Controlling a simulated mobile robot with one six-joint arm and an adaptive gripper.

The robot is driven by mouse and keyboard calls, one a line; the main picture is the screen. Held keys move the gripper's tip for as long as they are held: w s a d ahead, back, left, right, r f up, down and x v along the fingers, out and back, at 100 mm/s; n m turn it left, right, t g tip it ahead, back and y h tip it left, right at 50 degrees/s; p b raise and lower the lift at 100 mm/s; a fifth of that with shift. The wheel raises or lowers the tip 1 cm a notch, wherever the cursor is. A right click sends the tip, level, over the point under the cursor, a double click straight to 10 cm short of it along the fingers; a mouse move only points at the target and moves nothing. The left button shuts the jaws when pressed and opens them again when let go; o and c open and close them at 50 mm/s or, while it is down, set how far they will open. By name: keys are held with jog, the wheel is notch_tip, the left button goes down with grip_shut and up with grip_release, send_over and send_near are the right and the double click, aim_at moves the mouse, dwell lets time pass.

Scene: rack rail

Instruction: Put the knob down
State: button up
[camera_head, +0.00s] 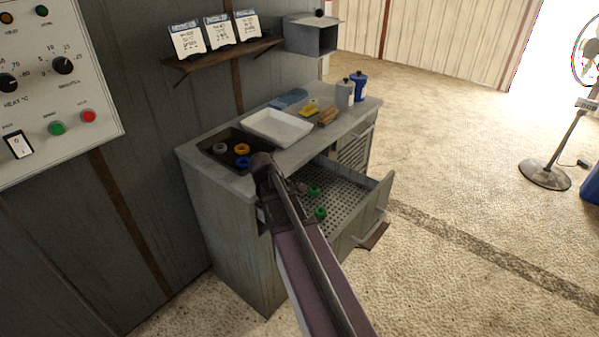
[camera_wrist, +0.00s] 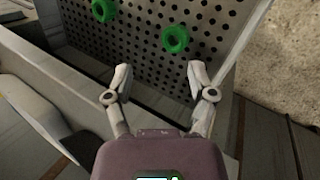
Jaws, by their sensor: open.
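Two green ring-shaped knobs lie apart on the perforated floor of the open drawer: one farther back (camera_head: 314,191) and one nearer the drawer front (camera_head: 320,213). Both also show in the wrist view, one near the middle (camera_wrist: 175,39) and one at the top left (camera_wrist: 103,10). My gripper (camera_wrist: 160,76) is open, with nothing between its fingers. It is over the drawer's edge, and the nearer green knob lies just beyond its fingertips, apart from them. In the head view my arm hides part of the drawer and most of the gripper. I cannot tell which knob the task means.
A dark tray (camera_head: 222,160) on the cabinet top holds a grey ring (camera_head: 220,148), an orange ring (camera_head: 242,149) and a blue ring (camera_head: 243,162). A white tray (camera_head: 262,137), a yellow item (camera_head: 309,107) and two canisters stand behind. The drawer (camera_head: 345,192) juts out over open floor.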

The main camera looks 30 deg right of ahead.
jog(key=s+a+f+m+g+y, duration=0.1)
jog(key=s+a+m+y, duration=0.4)
jog(key=s+a, duration=0.9)
jog(key=a+f+m, duration=0.1)
jog(key=a+m, duration=0.1)
jog(key=a, duration=0.1)
jog(key=shift+g, duration=0.4)
jog(key=shift+a, duration=0.1)
jog(key=shift+c, duration=1)
jog(key=shift+s+f, duration=0.1)
